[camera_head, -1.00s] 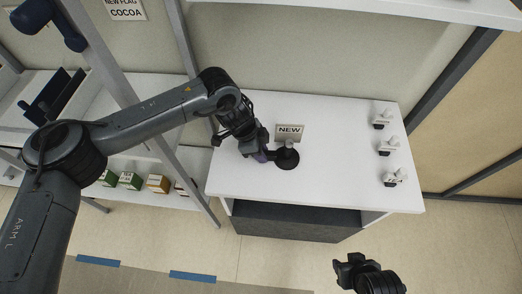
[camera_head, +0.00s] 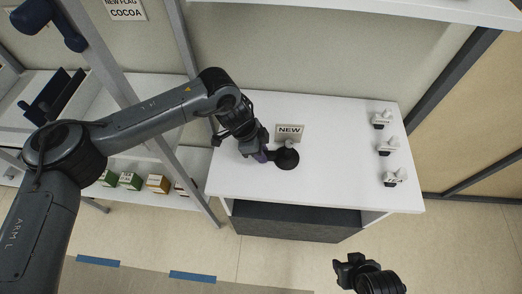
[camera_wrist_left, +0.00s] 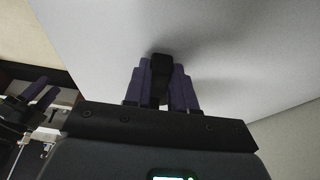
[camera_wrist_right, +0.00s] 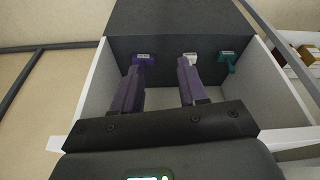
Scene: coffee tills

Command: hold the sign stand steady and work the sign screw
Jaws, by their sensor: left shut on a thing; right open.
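The sign stand has a round black base (camera_head: 287,160) on the white counter and a small plate reading NEW (camera_head: 289,131) above it. A small pale knob (camera_head: 290,143), possibly the sign screw, shows by the base; its detail is too small to tell. My left gripper (camera_head: 267,156) is at the stand's left side, shut on a black part of it. In the left wrist view that black part (camera_wrist_left: 160,75) sits between the purple fingers. My right gripper (camera_head: 344,272) is away from the stand, beyond the counter's front edge. The right wrist view shows its fingers (camera_wrist_right: 159,85) open and empty.
Several small boxes (camera_head: 158,183) stand on a lower shelf at left. Three white labelled pieces (camera_head: 388,148) line the counter's right side. The counter (camera_head: 335,185) is clear between them and the stand.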

